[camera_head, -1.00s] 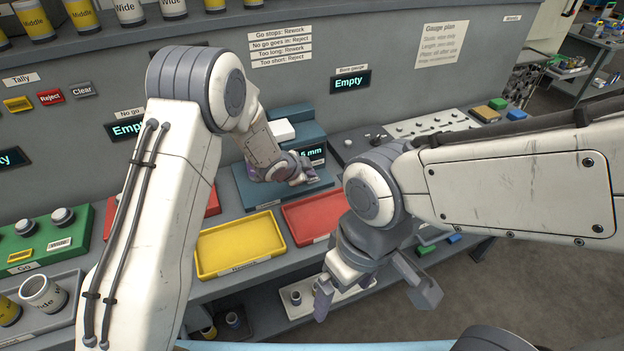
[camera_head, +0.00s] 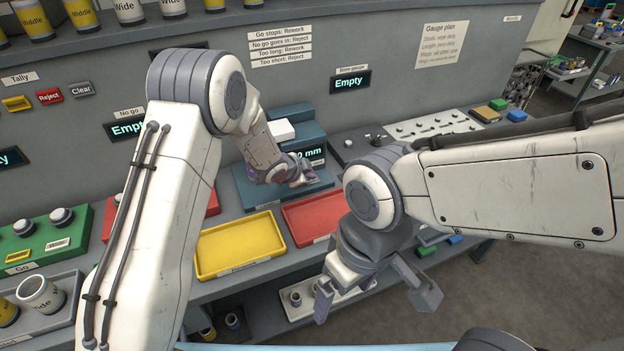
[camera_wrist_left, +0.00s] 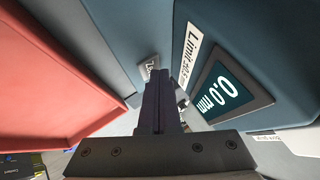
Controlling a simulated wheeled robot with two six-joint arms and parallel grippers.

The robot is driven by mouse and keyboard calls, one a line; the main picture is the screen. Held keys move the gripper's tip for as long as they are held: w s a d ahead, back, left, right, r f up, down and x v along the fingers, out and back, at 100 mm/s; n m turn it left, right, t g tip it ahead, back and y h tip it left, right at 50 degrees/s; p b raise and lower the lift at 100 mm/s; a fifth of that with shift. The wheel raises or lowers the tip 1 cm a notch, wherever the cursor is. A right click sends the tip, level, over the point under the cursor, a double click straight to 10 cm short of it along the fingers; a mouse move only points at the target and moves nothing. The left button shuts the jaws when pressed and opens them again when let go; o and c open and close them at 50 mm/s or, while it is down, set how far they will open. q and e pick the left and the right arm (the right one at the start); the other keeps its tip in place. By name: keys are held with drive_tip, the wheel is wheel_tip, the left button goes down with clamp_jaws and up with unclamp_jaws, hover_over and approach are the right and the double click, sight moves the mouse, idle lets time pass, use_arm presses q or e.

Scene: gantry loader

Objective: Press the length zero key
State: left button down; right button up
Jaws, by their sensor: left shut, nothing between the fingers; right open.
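The blue length gauge (camera_head: 245,190) stands on the bench behind the trays. Its display (camera_head: 314,154) is partly covered by my arm in the head view and reads 0.0 mm in the left wrist view (camera_wrist_left: 222,97). My left gripper (camera_head: 304,178) is shut and empty, low at the front of the gauge. In the left wrist view its fingertips (camera_wrist_left: 160,78) reach the gauge base beside a small, partly covered label (camera_wrist_left: 147,67). The zero key is hidden behind the fingers, so I cannot see contact. My right gripper (camera_head: 376,298) is open and empty in front of the bench.
A yellow tray (camera_head: 240,245) and a red tray (camera_head: 300,228) lie in front of the gauge. A green Go block (camera_head: 70,240) is at the left. A bore gauge display (camera_head: 350,81) reads Empty. A white pegged board (camera_head: 440,124) lies to the right.

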sight(309, 156)
use_arm(q)
drive_tip(key=shift+r+p, duration=0.6)
drive_tip(key=shift+r, duration=0.15)
wheel_tip(309, 156, up, 5)
drive_tip(key=p, duration=0.4)
drive_tip(key=shift+r, duration=0.1)
idle(0.6)
drive_tip(key=s+r+n+g+y, duration=0.25)
drive_tip(key=s+r, duration=0.35)
drive_tip(key=s, duration=0.7)
drive_tip(key=s+r+n+g+y, duration=0.15)
drive_tip(key=s+r+n, duration=0.35)
drive_tip(key=s, duration=0.8)
drive_tip(key=s+a+r+g, duration=0.1)
drive_tip(key=s+a+g, duration=0.1)
drive_tip(key=s, duration=0.5)
drive_tip(key=s+a+r+g, duration=0.1)
drive_tip(key=s+a, duration=0.1)
drive_tip(key=s, duration=0.6)
drive_tip(key=shift+s+r+g, duration=0.2)
drive_tip(key=shift+r+g, duration=0.15)
drive_tip(key=shift+g, duration=0.05)
